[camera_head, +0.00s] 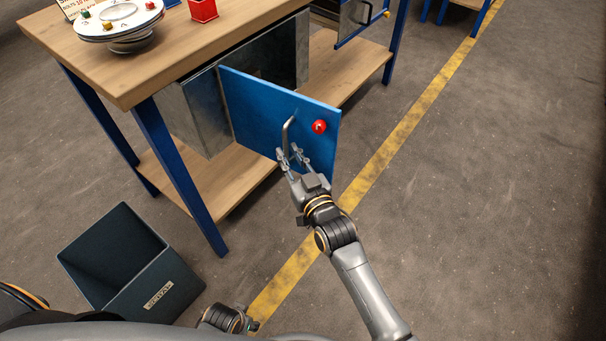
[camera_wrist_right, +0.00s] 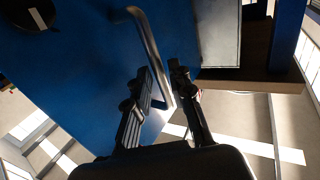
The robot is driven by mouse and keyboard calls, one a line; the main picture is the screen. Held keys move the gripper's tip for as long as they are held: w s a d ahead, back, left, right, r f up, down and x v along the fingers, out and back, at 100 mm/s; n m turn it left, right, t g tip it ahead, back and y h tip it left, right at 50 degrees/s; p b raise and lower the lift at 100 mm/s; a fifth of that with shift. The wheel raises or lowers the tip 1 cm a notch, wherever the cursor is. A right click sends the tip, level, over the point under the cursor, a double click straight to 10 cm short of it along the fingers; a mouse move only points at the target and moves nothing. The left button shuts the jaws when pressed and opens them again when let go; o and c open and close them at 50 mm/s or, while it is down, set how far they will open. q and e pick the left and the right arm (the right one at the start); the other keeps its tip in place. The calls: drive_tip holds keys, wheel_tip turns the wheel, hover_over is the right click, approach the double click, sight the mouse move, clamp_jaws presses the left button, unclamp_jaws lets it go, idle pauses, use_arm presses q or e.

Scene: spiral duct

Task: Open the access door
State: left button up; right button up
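The access door is a blue panel (camera_head: 262,105) on the grey metal duct (camera_head: 203,112) under the workbench. It stands swung out at an angle, with a dark gap behind its top edge. It carries a bent metal handle (camera_head: 286,132) and a red knob (camera_head: 319,126). My right gripper (camera_head: 291,154) is at the handle's lower end. In the right wrist view the handle (camera_wrist_right: 148,45) runs down between the two fingers (camera_wrist_right: 163,72), which stand apart with a gap beside it. My left gripper (camera_head: 247,324) shows only partly at the bottom edge; its fingers are unclear.
The wooden workbench (camera_head: 150,72) has blue legs and a lower shelf (camera_head: 240,185). A round white device (camera_head: 118,18) and a red box (camera_head: 203,10) stand on top. A dark open bin (camera_head: 150,275) is on the floor at left. The floor at right is clear beyond a yellow line (camera_head: 400,130).

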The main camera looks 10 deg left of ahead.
drive_tip(key=v, duration=0.9)
drive_tip(key=shift+d, duration=0.15)
drive_tip(key=shift+s, duration=0.1)
